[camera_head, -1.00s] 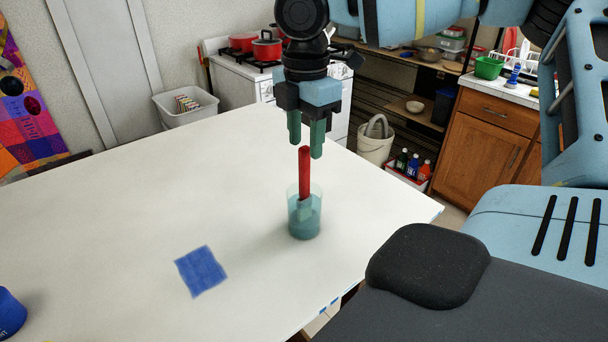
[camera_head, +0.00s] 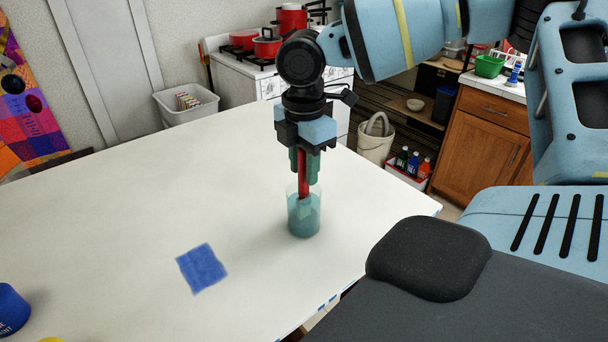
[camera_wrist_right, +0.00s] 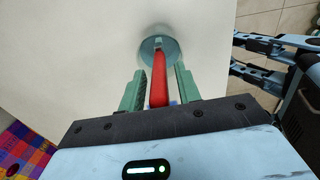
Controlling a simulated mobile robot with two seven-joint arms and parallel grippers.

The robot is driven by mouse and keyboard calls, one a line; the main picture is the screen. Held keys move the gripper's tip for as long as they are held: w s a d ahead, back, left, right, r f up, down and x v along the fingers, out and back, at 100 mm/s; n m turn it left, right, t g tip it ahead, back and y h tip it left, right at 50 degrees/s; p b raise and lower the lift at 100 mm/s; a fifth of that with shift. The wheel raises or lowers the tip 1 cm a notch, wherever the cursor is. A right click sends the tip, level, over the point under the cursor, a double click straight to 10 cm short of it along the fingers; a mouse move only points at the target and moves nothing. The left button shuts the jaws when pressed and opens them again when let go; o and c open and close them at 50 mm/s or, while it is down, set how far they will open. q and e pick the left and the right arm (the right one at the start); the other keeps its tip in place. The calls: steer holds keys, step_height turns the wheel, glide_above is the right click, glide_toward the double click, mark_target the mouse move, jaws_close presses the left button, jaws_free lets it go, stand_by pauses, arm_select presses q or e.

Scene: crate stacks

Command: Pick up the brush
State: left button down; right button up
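The brush has a red handle (camera_head: 303,188) and stands nearly upright in a see-through teal cup (camera_head: 304,216) on the white table. Its lower end is in the cup and is hard to make out. My right gripper (camera_head: 305,170) points down above the cup, with its green fingers on either side of the upper handle. In the right wrist view the red handle (camera_wrist_right: 158,82) lies between the two open fingers (camera_wrist_right: 160,70), with a gap on each side. The cup (camera_wrist_right: 159,45) is beyond the fingertips. My left gripper is not in view.
A blue square patch (camera_head: 202,268) lies on the white table (camera_head: 120,220), left of the cup. A blue can (camera_head: 10,310) and a bit of something yellow (camera_head: 52,339) are at the lower left. The table's right edge is near the cup. The table's middle is clear.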

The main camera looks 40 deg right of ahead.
jaws_close()
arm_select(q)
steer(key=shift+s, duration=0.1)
